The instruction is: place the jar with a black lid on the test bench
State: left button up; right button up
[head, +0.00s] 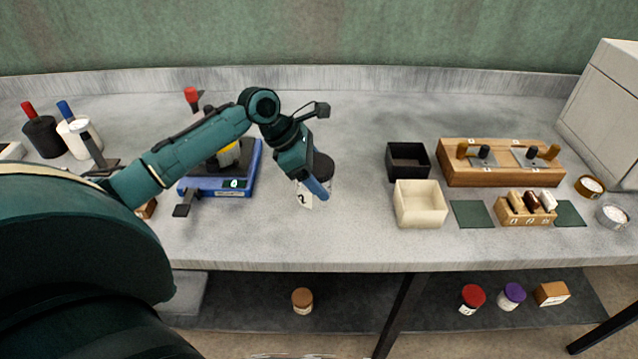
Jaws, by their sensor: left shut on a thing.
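The jar with a black lid (323,166) is at the middle of the test bench (350,235), partly hidden behind my left gripper. My left gripper (314,186) is shut on the jar, with a blue-tipped finger in front of it. A white label marked 2 (304,199) shows just below the gripper; I cannot tell if it is on the jar or on the bench. I cannot tell whether the jar's base touches the bench. My right gripper is not in view.
A blue scale (215,189) stands behind my left arm. A black bin (408,160), a cream bin (420,205) and a wooden rack (500,165) stand to the right. Jars with brown (302,297), red (473,295) and purple (514,293) lids sit on the lower shelf.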

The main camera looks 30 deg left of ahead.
pick_arm(q)
notch_tip(320, 180, down, 2)
jog(key=shift+f, duration=0.3)
jog(key=o, duration=1.1)
jog(key=shift+f, duration=0.1)
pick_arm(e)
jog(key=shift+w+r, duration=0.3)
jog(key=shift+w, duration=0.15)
pick_arm(q)
jog(key=shift+a+r, duration=0.15)
jog(key=shift+r, duration=0.2)
jog(key=v, duration=1.1)
jog(key=shift+s+r, duration=0.15)
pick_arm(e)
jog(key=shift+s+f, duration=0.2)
